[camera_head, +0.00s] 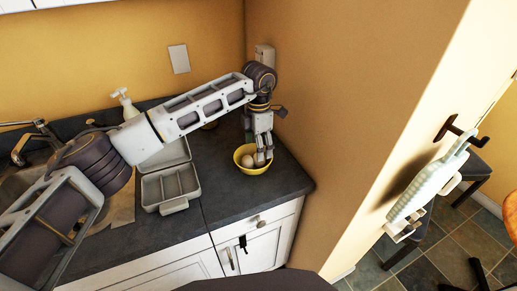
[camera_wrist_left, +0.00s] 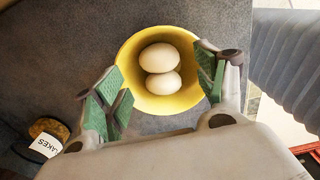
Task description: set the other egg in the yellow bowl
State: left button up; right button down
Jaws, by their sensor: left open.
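The yellow bowl (camera_head: 252,171) stands on the dark counter near its right end, by the wall corner. It also shows in the wrist view (camera_wrist_left: 168,104). Two pale eggs lie inside it, touching: one egg (camera_wrist_left: 160,56) and a second egg (camera_wrist_left: 163,83) beside it. In the head view one egg (camera_head: 247,161) shows and the other is mostly hidden by my fingers. My left gripper (camera_head: 263,158) points down over the bowl. It is open, with its green-padded fingers (camera_wrist_left: 165,82) apart on either side of the eggs, holding nothing. My right gripper is not in view.
An open grey compartment box (camera_head: 170,186) lies left of the bowl. A soap bottle (camera_head: 124,104) and sink (camera_head: 18,178) are further left. A labelled jar (camera_wrist_left: 48,140) is near the gripper. The wall stands close on the right. Counter in front of the bowl is clear.

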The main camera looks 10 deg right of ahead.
pick_arm(q)
notch_tip(320, 180, up, 10)
jog(key=shift+r, duration=0.15)
dwell(0.4)
dwell(0.3)
